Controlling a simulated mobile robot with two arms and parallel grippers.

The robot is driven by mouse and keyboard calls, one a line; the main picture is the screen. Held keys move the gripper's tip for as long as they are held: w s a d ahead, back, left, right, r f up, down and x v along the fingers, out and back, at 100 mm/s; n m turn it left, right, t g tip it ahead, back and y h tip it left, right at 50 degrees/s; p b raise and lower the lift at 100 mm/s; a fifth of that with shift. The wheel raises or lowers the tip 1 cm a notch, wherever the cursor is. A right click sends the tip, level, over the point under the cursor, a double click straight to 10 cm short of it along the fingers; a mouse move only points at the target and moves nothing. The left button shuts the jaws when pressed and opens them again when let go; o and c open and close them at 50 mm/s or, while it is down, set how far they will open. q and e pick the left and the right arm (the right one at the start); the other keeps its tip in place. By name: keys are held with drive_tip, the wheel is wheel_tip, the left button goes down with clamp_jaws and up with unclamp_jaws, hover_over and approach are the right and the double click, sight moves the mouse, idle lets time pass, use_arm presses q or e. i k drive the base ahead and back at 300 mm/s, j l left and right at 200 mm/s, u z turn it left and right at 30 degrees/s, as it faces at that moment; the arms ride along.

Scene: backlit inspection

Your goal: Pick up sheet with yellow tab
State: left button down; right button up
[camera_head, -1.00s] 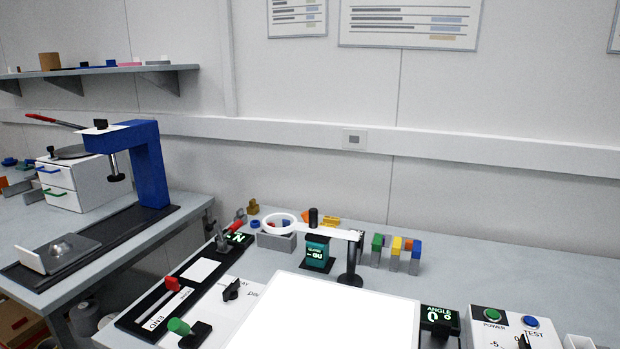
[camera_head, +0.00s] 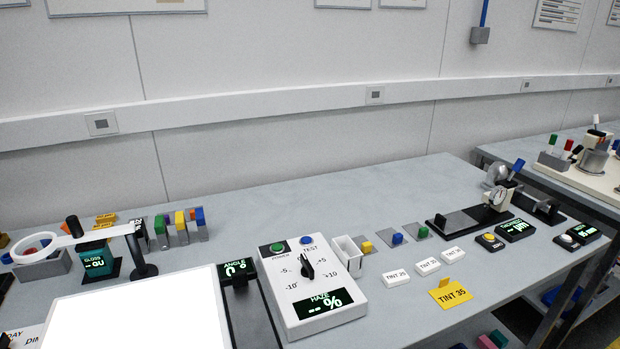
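A small group of upright grey pieces with coloured tabs stands on the bench, left of centre. The one with the yellow tab (camera_head: 181,221) stands between a green-tabbed piece (camera_head: 161,231) and an orange-red tab (camera_head: 193,215). A blue-tabbed piece (camera_head: 201,219) is at the right end. The pieces stand close together, so their lower parts partly overlap. Neither of my grippers is in view.
A glowing white panel (camera_head: 140,316) is in front. Right of it are the angle display (camera_head: 236,268) and haze box (camera_head: 312,285). A ring magnifier (camera_head: 35,248) and gloss meter (camera_head: 96,259) stand left. Bench space behind the haze box is clear.

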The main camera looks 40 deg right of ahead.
sight(366, 247)
drive_tip(key=z, duration=1.65)
drive_tip(key=i+l, duration=0.1)
drive_tip(key=l, duration=0.15)
drive_tip(key=l+z, duration=0.1)
drive_tip(key=l, duration=0.15)
drive_tip(key=i, duration=0.05)
